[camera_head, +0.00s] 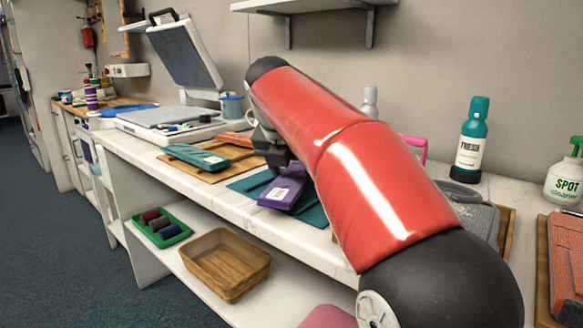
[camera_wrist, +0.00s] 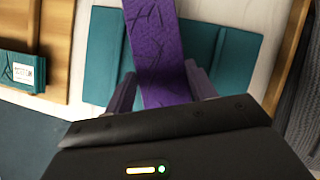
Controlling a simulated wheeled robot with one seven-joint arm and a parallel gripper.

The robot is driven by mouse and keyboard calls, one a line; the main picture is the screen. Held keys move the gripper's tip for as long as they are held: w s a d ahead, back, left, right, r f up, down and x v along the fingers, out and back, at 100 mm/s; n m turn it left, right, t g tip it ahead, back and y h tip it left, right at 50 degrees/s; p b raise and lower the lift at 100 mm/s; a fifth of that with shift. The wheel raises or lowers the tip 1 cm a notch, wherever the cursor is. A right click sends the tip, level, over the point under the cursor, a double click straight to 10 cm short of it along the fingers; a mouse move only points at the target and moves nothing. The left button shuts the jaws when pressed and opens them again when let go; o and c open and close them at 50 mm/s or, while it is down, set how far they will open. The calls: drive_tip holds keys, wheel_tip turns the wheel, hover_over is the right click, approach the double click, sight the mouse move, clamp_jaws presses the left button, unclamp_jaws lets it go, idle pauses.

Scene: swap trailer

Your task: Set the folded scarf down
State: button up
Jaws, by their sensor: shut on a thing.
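The folded scarf is purple with a white label. In the head view the scarf (camera_head: 283,190) is over a teal mat (camera_head: 311,216) on the white counter. In the wrist view the scarf (camera_wrist: 163,50) runs up between my fingers, across the teal mat (camera_wrist: 232,62). My gripper (camera_wrist: 162,90) is shut on the scarf, one finger on each side. In the head view my gripper (camera_head: 277,160) is partly hidden by my red arm. I cannot tell whether the scarf touches the mat.
A wooden board (camera_head: 213,175) with a teal folded piece (camera_head: 197,156) lies left of the mat. A wooden tray with grey cloth (camera_head: 478,218) is to the right. A brown basket (camera_head: 226,263) and green tray (camera_head: 163,241) stand on the shelf below. Bottles (camera_head: 471,140) stand behind.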

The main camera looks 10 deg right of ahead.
drive_tip(key=shift+f+b, duration=0.35)
drive_tip(key=shift+f, duration=0.25)
idle(0.3)
drive_tip(key=o, duration=1.1)
drive_tip(key=shift+o, duration=0.2)
